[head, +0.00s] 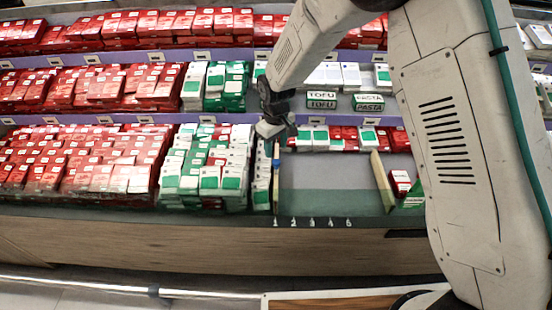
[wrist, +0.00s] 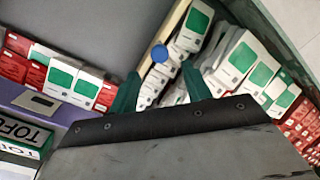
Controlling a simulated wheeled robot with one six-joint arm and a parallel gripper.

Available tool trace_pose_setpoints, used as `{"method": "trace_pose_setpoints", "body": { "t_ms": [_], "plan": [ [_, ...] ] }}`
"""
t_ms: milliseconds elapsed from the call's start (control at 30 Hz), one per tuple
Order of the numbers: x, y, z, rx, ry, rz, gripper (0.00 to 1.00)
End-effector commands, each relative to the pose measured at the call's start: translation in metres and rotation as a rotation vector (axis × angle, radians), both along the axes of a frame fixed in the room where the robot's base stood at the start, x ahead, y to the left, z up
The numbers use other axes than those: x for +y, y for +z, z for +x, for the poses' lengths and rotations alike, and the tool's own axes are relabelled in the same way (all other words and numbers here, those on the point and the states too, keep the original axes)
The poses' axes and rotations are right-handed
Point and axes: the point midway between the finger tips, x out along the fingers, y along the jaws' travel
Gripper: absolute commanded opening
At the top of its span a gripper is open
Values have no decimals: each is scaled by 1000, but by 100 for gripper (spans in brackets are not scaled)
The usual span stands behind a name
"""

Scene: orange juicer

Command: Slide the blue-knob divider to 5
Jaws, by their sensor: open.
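The blue-knob divider (head: 276,188) is a thin pale wooden strip standing at mark 1 on the lower shelf, against the green-and-white boxes on its left. Its blue knob (head: 276,149) shows just below my gripper (head: 274,131). In the wrist view the knob (wrist: 159,54) lies ahead of and between the two dark green fingers of my gripper (wrist: 160,90), with the divider strip (wrist: 172,25) running beyond it. The gripper is open and holds nothing; the knob appears apart from the fingers. The number 5 (head: 349,223) is at the right end of the marks on the shelf's front edge.
Bare grey shelf (head: 325,185) lies right of the divider. A second pale divider (head: 382,182) stands right of mark 5, with a red box (head: 400,182) beyond it. Tofu and pasta boxes (head: 345,102) sit on the shelf above. Packed green-and-white boxes (head: 208,180) fill the left side.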

Motion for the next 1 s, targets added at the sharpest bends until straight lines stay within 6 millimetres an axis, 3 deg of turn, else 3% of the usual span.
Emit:
{"method": "trace_pose_setpoints", "body": {
  "t_ms": [300,733,900,1000],
  "plan": [
    [-1,-50,-1,4,-1,-2,48],
    [-1,-61,0,1,-2,-1,48],
    [-1,-61,0,1,-2,-1,1],
    [-1,-61,0,1,-2,-1,0]
  ]
}}
